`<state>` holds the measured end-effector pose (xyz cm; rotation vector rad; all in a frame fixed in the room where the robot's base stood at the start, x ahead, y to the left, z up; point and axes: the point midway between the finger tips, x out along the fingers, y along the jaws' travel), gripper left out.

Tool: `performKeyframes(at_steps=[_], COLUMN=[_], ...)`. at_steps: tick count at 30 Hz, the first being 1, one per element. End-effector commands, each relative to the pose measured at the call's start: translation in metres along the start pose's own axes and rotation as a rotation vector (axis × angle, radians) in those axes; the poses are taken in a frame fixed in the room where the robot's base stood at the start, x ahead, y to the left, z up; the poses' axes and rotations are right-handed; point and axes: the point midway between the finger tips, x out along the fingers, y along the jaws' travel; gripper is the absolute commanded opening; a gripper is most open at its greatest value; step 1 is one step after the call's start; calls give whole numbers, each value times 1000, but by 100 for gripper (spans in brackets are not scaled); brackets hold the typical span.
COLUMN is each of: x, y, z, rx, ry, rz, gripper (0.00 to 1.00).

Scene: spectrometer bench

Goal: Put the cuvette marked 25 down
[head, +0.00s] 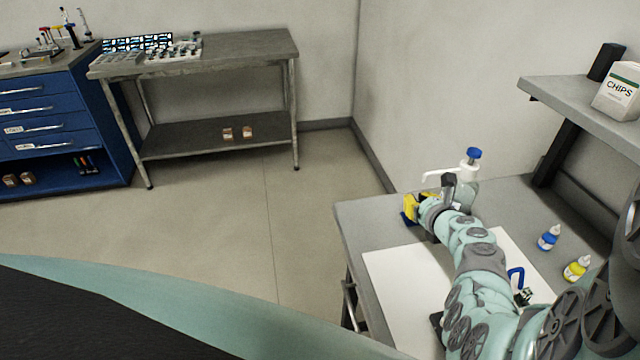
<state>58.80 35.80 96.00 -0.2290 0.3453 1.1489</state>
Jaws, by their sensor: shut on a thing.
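My gripper (428,208) is at the far end of my teal arm, over the far left part of the grey bench (370,220). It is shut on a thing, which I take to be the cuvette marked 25. The cuvette itself and its mark cannot be made out, as the wrist and fingers hide it. A small yellow and blue object (411,206) shows right beside the gripper; I cannot tell whether they touch.
A blue-capped dispenser bottle (467,185) stands just behind the gripper. A white sheet (398,275) covers the bench front. Dropper bottles, blue (548,238) and yellow (577,268), stand at right. A shelf (570,90) holds a CHIPS box (618,92). A steel table (245,48) stands across the room.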

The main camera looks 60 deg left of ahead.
Motion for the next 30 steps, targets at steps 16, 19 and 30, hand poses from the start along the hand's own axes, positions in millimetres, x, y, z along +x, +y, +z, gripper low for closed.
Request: performKeyframes(at_steps=[16,19,30], x=[1,1,-13], y=[0,0,0], z=[-3,-3,2], rx=[0,0,2], ry=[1,1,-1], rz=[0,0,0], gripper=[42,42,42])
